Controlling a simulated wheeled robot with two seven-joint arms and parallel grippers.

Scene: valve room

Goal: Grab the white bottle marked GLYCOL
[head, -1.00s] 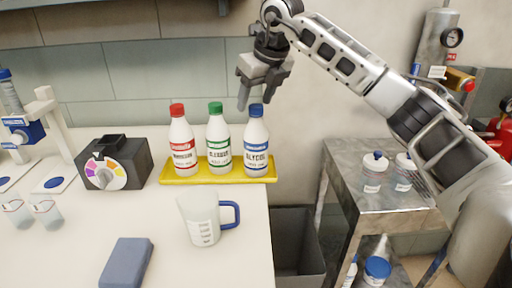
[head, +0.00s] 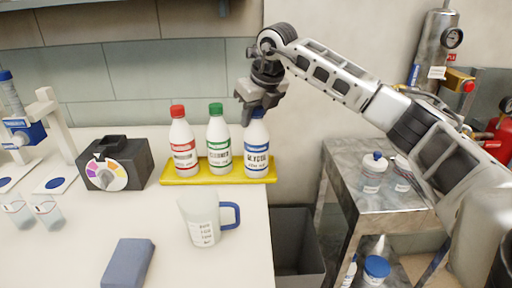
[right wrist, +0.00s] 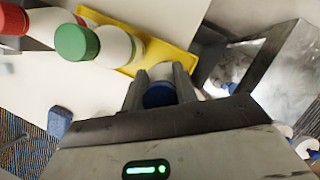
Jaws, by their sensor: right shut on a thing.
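The white GLYCOL bottle (head: 256,154) has a blue label and stands upright at the right end of a yellow tray (head: 170,181). My right gripper (head: 258,115) comes down from above and is shut on the bottle's top, hiding its cap in the head view. In the right wrist view the blue cap (right wrist: 159,95) sits between the two fingers. A green-capped bottle (head: 218,145) stands just left of it, and a red-capped bottle (head: 183,147) stands further left. My left gripper is not in view.
A white measuring jug (head: 202,222) with a blue handle stands in front of the tray. A dark box with a coloured dial (head: 112,163) is to the left. A blue block (head: 128,262) lies near the front. A metal cart (head: 345,165) stands right.

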